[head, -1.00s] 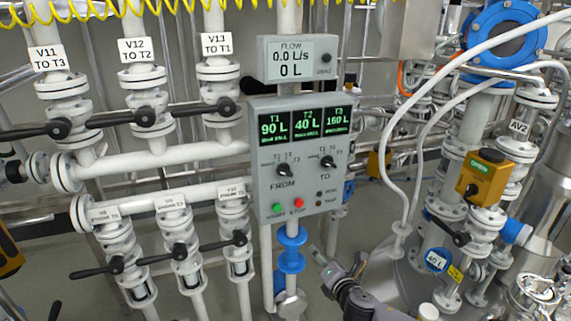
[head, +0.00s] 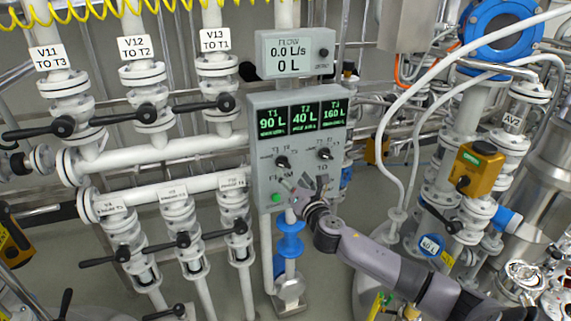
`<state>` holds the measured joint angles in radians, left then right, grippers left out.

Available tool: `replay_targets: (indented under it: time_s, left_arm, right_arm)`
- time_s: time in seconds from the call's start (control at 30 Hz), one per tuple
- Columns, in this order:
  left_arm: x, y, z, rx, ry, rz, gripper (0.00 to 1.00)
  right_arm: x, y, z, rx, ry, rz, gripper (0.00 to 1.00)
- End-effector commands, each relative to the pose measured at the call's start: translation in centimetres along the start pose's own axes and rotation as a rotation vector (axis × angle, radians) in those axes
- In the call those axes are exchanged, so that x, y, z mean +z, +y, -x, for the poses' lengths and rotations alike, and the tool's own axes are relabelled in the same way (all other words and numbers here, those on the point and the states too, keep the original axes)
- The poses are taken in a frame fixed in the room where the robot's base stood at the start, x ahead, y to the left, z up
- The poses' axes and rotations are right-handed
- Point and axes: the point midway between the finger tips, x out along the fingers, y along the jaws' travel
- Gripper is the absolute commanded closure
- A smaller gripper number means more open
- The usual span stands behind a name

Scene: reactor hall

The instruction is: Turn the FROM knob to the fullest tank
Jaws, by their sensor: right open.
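The grey control panel (head: 257,150) stands in the middle of the head view. I cannot tell which mark the FROM knob points to. My right gripper (head: 303,184) is open in front of the lower panel, below both knobs and apart from the FROM knob. It hides the red button and most of the FROM lettering. My left gripper is not in view.
The flow display (head: 292,56) above the panel reads 0.0 L/s and 0 L. A green button (head: 277,198) sits at the panel's lower left. White pipes with black-handled valves (head: 146,113) stand at left. White hoses (head: 408,97) and a yellow actuator (head: 478,169) are at right.

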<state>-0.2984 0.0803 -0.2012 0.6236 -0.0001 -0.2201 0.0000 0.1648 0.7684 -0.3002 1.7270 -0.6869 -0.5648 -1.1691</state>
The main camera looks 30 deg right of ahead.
Motion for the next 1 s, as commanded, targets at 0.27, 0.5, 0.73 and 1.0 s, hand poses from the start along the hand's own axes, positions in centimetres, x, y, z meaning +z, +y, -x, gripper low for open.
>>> replay_targets:
  time_s: [0.27,0.5,0.73,1.0]
  left_arm:
    - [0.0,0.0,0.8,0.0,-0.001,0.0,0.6]
    - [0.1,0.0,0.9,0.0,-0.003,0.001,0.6]
    - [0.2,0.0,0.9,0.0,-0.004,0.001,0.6]
    - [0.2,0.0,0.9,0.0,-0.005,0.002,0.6]
  right_arm:
    - [0.0,0.1,-4.7,-0.001,0.0,-0.002,0.38]
    - [-0.1,0.1,-6.1,0.001,0.001,-0.002,0.38]
    - [-0.1,0.0,-6.2,0.001,0.002,-0.001,0.38]
    - [-0.1,0.0,-6.2,0.001,0.001,-0.001,0.53]
